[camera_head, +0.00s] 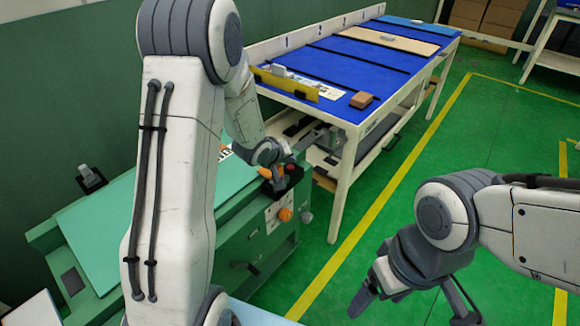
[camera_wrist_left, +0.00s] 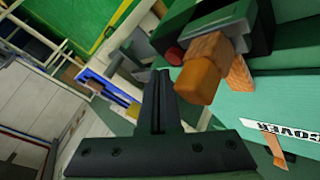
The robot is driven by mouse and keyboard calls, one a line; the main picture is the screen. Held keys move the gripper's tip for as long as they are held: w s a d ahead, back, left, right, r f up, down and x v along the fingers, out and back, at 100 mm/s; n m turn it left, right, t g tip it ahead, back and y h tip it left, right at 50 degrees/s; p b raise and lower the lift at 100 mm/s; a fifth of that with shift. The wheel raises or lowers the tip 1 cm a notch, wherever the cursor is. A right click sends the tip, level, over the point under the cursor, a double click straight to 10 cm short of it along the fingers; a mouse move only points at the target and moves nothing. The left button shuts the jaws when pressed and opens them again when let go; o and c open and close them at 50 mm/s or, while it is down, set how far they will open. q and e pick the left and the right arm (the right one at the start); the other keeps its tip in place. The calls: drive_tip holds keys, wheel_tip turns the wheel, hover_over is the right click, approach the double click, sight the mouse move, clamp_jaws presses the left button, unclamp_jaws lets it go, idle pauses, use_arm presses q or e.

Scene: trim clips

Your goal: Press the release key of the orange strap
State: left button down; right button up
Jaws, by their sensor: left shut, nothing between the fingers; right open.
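The orange strap (camera_wrist_left: 240,75) lies by a dark buckle housing on the green machine. A blocky orange piece (camera_wrist_left: 197,82) and a grey part (camera_wrist_left: 232,22) are at the buckle in the left wrist view. I cannot tell for certain which part is the release key. In the head view the orange parts (camera_head: 289,168) show at the machine's far right corner, partly hidden by my left gripper (camera_head: 279,182). The shut fingers of my left gripper (camera_wrist_left: 160,78) are empty, beside the orange piece; contact cannot be told. My right gripper (camera_head: 415,303) is open and empty above the floor.
The green machine (camera_head: 108,215) has an orange knob (camera_head: 285,214) on its front panel. A white label reading "COVER" (camera_wrist_left: 290,130) lies on its top. A blue-topped workbench (camera_head: 330,65) stands behind it. The green floor on the right is clear.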

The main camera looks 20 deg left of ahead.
use_arm(q)
drive_tip(key=shift+f, duration=0.1)
idle(0.6)
drive_tip(key=shift+f, duration=0.3)
drive_tip(key=shift+s+f+b, duration=0.25)
drive_tip(key=shift+f+b, duration=0.3)
drive_tip(key=shift+f, duration=0.45)
idle(0.8)
drive_tip(key=shift+r, duration=0.1)
drive_tip(key=shift+s+a+r+p, duration=0.1)
drive_tip(key=shift+r+p, duration=0.2)
drive_tip(key=shift+p, duration=0.25)
drive_tip(key=shift+s+a+r, duration=0.1)
drive_tip(key=shift+s+r, duration=0.1)
drive_tip(key=shift+r, duration=0.05)
drive_tip(key=shift+r+p, duration=0.1)
drive_tip(key=shift+p, duration=0.25)
wheel_tip(320, 180, up, 5)
drive_tip(key=p, duration=0.5)
drive_tip(key=shift+w+r, duration=0.1)
drive_tip(key=shift+r, duration=0.1)
